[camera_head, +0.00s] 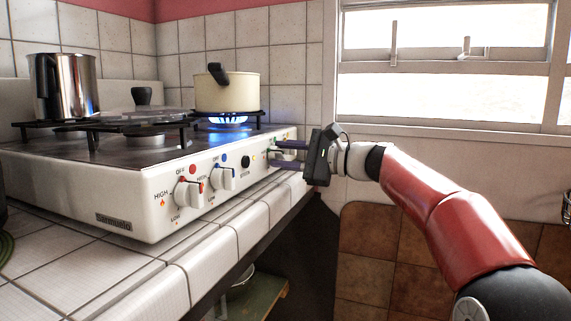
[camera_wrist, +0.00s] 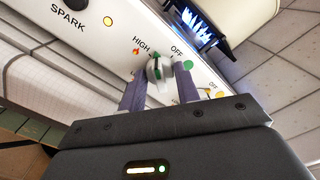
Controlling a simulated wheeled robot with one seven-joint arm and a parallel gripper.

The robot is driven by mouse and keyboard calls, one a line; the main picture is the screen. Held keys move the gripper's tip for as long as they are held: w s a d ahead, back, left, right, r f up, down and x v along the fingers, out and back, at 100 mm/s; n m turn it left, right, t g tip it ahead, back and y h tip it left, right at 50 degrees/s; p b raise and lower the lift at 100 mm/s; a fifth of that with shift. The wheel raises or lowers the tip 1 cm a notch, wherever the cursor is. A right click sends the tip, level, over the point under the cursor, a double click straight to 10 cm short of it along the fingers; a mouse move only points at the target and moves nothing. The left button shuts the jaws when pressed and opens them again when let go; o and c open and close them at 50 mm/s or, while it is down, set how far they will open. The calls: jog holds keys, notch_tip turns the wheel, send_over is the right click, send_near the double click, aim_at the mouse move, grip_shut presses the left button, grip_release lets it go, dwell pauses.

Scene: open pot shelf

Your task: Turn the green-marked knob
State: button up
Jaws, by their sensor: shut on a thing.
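The green-marked knob (camera_wrist: 154,69) is a white knob with a green pointer on the front panel of the white stove. A green dot (camera_wrist: 188,64) by the word OFF sits beside it. The pointer seems to lie nearer the HIGH side, though it is partly covered. My gripper (camera_wrist: 160,80) has one finger on each side of the knob and is shut on it. In the head view my gripper (camera_head: 277,154) is at the right end of the stove panel, and its fingers largely hide the knob.
A cream pot (camera_head: 228,94) stands over a lit blue flame (camera_head: 228,122). A steel pot (camera_head: 64,90) and a lid (camera_head: 142,112) are on the stove's left. A red-marked knob (camera_head: 187,193), a blue-marked knob (camera_head: 222,177) and a black spark button (camera_head: 245,161) line the panel.

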jog(key=shift+f+n+b, duration=0.1)
jog(key=shift+n+b, duration=0.9)
jog(key=shift+n, duration=0.9)
jog(key=o, duration=1)
jog(key=shift+c, duration=0.2)
jog(key=v, duration=0.7)
jog(key=shift+d+b, duration=0.4)
jog(key=shift+s, duration=0.1)
